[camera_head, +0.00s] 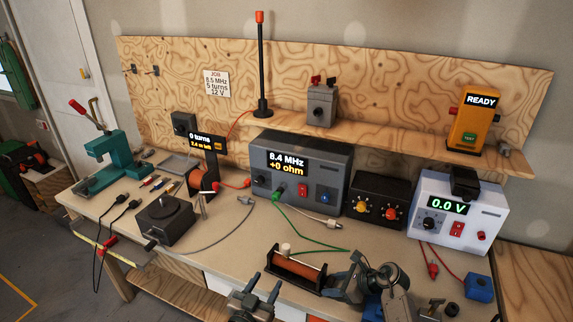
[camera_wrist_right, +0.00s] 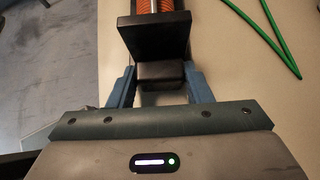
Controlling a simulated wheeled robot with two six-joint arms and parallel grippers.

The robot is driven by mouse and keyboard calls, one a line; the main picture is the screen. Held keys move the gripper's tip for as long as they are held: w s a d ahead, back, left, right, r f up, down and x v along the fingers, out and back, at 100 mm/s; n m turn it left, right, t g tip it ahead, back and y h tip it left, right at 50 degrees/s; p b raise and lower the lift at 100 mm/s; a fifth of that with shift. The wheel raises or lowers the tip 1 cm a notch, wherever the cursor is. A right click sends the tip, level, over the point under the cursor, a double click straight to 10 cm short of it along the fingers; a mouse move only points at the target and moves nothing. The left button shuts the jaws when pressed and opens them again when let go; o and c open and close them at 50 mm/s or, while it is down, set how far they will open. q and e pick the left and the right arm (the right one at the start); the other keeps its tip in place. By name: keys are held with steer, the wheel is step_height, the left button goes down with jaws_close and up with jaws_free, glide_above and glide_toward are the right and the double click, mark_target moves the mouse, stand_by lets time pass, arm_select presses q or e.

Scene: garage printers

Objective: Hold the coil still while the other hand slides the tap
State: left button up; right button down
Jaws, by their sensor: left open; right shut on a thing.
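The coil (camera_head: 300,267) is an orange-wound cylinder between black end plates at the bench's front edge. A pale tap knob (camera_head: 285,248) sits on top near its left end. My right gripper (camera_head: 346,275) is at the coil's right end. In the right wrist view its blue fingers (camera_wrist_right: 160,88) are shut on a black block (camera_wrist_right: 160,73) behind the black end plate (camera_wrist_right: 157,37); orange windings (camera_wrist_right: 146,6) and a pale rod show beyond it. My left gripper (camera_head: 264,286) is open and empty, in front and left of the coil, apart from the tap.
A green cable (camera_head: 318,245) lies behind the coil. The grey meter (camera_head: 300,175) reads 8.4 MHz and +0 ohm. The black knob box (camera_head: 376,200) and white supply (camera_head: 457,212), reading 0.0 V, stand behind right. A black turntable (camera_head: 165,220) stands left. Bench between is mostly clear.

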steer(key=shift+s+f, duration=0.1)
steer(key=shift+f, duration=0.1)
steer(key=c, duration=0.9)
jaws_free()
steer(key=shift+c, duration=0.2)
steer(key=o, duration=0.3)
steer(key=shift+w, duration=0.2)
